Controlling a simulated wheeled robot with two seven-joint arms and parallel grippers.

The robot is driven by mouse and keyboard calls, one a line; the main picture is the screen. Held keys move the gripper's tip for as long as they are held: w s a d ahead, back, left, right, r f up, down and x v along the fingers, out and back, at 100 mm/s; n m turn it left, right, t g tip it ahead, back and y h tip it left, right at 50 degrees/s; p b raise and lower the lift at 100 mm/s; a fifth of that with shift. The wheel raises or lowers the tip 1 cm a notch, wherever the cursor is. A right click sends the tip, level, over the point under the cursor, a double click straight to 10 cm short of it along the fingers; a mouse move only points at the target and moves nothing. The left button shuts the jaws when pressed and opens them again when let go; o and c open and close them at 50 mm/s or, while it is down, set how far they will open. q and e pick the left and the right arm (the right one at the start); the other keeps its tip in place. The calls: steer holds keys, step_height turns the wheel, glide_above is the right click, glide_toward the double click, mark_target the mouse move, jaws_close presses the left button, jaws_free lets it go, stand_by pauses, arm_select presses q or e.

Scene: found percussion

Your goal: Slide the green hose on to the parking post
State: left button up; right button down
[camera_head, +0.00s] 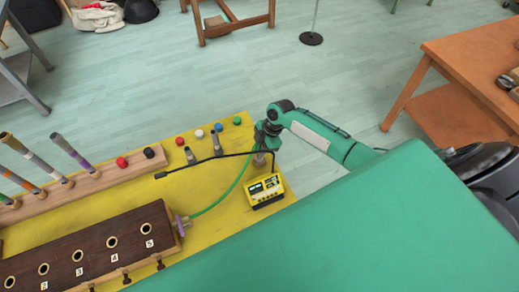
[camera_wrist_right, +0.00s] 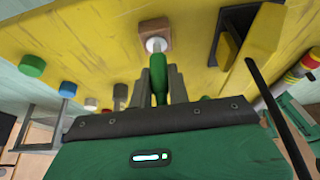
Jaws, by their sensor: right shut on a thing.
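The green hose (camera_head: 230,187) runs from a purple fitting (camera_head: 181,224) at the end of the dark wooden box up to my right gripper (camera_head: 266,135). In the right wrist view the gripper (camera_wrist_right: 160,75) is shut on the hose's green end (camera_wrist_right: 158,82). A pale, short post (camera_wrist_right: 155,45) on a small wooden block (camera_wrist_right: 154,30) lies straight beyond the hose end, and the two overlap in the picture. I cannot tell whether the hose end is around the post or just short of it. In the head view a post (camera_head: 259,160) stands just below the gripper. My left gripper is out of view.
A yellow-black device (camera_head: 265,190) stands near. Two other grey posts (camera_head: 217,143) and coloured knobs (camera_head: 237,120) line the far side. The wooden box (camera_head: 100,245) fills the near left.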

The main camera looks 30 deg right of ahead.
steer(key=shift+f+b, duration=0.8)
steer(key=shift+f, duration=0.35)
steer(key=c, duration=1.3)
jaws_free()
steer(key=shift+o, duration=0.2)
steer(key=shift+d+r, duration=0.1)
steer(key=shift+r, duration=0.05)
steer(key=b+v, duration=0.3)
steer(key=v, duration=1)
steer(key=shift+r, duration=0.3)
steer(key=shift+s+f, duration=0.1)
